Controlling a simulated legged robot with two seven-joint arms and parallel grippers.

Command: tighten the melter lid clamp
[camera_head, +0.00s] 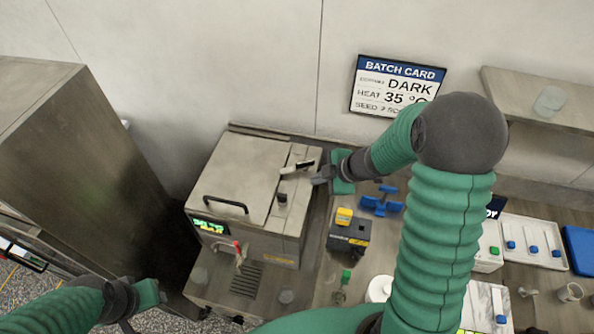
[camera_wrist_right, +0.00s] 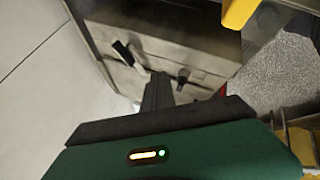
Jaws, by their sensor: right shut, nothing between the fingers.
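The melter (camera_head: 240,190) is a steel box with a flat lid (camera_head: 232,165) and a black bar handle. On its right strip sits the lid clamp (camera_head: 297,167), a small lever with a dark grip and a pale end. The clamp lever also shows in the right wrist view (camera_wrist_right: 124,54). My right gripper (camera_head: 318,179) is shut and empty, just right of the clamp; I cannot tell whether it touches. Its fingers (camera_wrist_right: 158,92) point toward the lid in the wrist view. My left gripper (camera_head: 128,318) is at the lower left, away from the melter, its fingers partly unclear.
A black knob (camera_head: 282,198) stands on the strip near the clamp. A red-handled tap (camera_head: 238,253) is on the melter's front. A black and yellow device (camera_head: 348,234) and a blue part (camera_head: 381,201) lie on the counter to the right. A tall steel cabinet (camera_head: 90,160) stands left.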

